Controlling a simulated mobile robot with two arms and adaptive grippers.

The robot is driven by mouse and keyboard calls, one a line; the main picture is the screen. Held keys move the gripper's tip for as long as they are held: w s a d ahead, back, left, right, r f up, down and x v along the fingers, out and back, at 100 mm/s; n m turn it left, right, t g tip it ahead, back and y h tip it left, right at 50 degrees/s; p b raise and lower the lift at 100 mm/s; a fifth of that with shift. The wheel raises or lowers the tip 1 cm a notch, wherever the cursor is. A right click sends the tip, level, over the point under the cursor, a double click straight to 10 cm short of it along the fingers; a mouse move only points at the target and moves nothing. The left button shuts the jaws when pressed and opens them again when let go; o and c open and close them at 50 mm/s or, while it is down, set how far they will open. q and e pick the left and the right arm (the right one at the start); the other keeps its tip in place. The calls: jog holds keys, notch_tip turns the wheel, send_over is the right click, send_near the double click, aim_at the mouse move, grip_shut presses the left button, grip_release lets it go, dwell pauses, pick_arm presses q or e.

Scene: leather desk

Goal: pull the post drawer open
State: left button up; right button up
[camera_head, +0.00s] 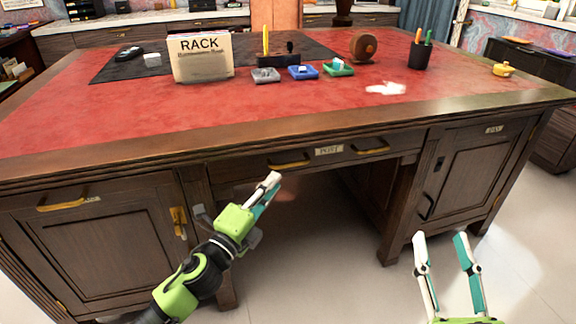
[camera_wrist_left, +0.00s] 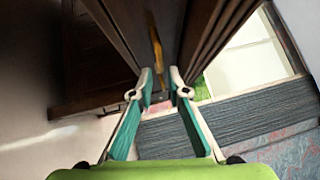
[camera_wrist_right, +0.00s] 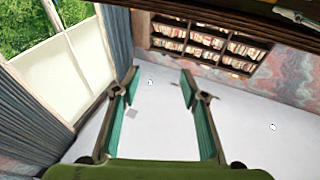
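The post drawer (camera_head: 319,165) is the wide middle drawer of the wooden desk, with a pale POST label (camera_head: 329,150). Its front looks flush with the desk. It has a left brass handle (camera_head: 290,162) and a right brass handle (camera_head: 370,148). My left gripper (camera_head: 270,186) is just below and left of the left handle, apart from it. In the left wrist view, a brass handle (camera_wrist_left: 157,55) lies ahead of the fingertips, which stand partly apart with nothing between them. My right gripper (camera_head: 442,240) is open and empty, low in front of the desk's right side.
A left cabinet with a brass handle (camera_head: 62,203) and a right cabinet door (camera_head: 470,165) flank the open knee space. On the red desktop (camera_head: 300,100) stand a rack box (camera_head: 201,60), small trays (camera_head: 303,72) and a pen cup (camera_head: 420,55). The floor in front is clear.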

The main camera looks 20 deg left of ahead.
aim_at(288, 165)
pick_arm(q)
jog(key=x, duration=0.7)
jog(key=shift+w+b, duration=0.2)
jog(key=shift+b, duration=0.1)
jog(key=shift+w+d, duration=0.15)
jog(key=shift+w, duration=0.35)
pick_arm(e)
jog(key=shift+s+a+r+t+y, duration=0.15)
jog(key=shift+r+t, duration=0.1)
jog(key=shift+r, duration=0.3)
jog(key=shift+s+d+r+t+y, duration=0.1)
jog(key=shift+s+r+t+y, duration=0.15)
jog(key=shift+r, duration=0.25)
jog(key=shift+s+a+r+t+y, duration=0.1)
jog(key=shift+r+t, duration=0.2)
jog(key=shift+r, duration=0.25)
pick_arm(q)
grip_shut()
